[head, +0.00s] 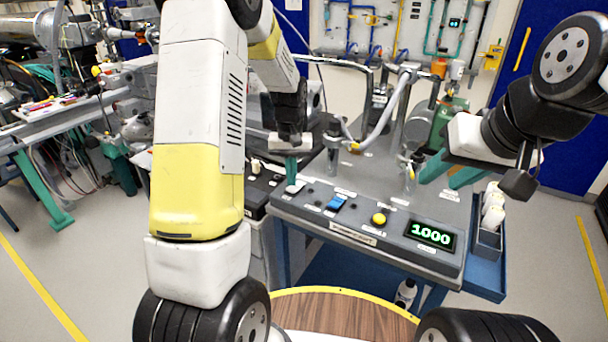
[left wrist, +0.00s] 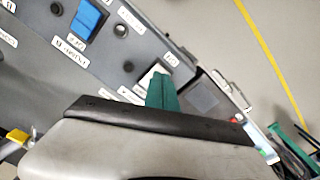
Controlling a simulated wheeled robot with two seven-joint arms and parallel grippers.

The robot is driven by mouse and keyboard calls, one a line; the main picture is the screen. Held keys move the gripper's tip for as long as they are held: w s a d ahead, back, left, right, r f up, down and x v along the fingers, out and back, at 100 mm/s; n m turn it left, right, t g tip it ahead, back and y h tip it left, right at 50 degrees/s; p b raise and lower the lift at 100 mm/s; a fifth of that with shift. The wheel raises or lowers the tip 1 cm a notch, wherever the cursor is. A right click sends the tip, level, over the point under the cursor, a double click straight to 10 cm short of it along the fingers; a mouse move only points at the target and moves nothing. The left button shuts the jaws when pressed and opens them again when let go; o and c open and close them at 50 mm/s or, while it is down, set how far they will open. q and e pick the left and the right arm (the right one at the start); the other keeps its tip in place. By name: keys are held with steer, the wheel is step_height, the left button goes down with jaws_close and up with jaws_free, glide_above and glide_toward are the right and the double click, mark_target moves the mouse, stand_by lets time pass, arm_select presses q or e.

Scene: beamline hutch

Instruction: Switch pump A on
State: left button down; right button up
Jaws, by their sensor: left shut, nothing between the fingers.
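The control panel (head: 315,222) is the sloping grey front of a bench unit. It carries a white rocker switch (head: 295,188) at the left and a blue rocker switch (head: 336,203) to its right. My left gripper (head: 292,178) is shut and empty, its green fingertips pointing down at the white switch. In the left wrist view the fingertips (left wrist: 162,92) overlap part of the white switch (left wrist: 153,74); I cannot tell whether they touch it. The blue switch (left wrist: 88,20) is clear of them. The small labels are not surely readable. My right gripper (head: 450,174) is open and empty above the bench's right side.
A yellow button (head: 379,219) and a green display (head: 432,235) reading 1000 are right of the switches. Glass tubes and hoses (head: 383,115) stand behind. A blue holder with white bottles (head: 490,225) hangs at the right. The floor at right is clear.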

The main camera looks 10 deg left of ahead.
mark_target(292, 189)
arm_select(q)
steer(key=shift+f, duration=0.95)
stand_by(0.8)
steer(key=shift+r, duration=3.5)
steer(key=s+r+m+t+h, duration=0.1)
steer(key=s+r+t, duration=0.2)
steer(key=s+r, duration=0.85)
steer(key=s+d+r+t, duration=0.1)
steer(key=s+r, duration=0.1)
steer(key=s, duration=0.4)
steer(key=s+d+r+m+t+h, duration=0.1)
steer(key=s+r+t, duration=0.1)
steer(key=s, duration=0.4)
steer(key=shift+s+m, duration=0.3)
steer(key=shift+s, duration=0.1)
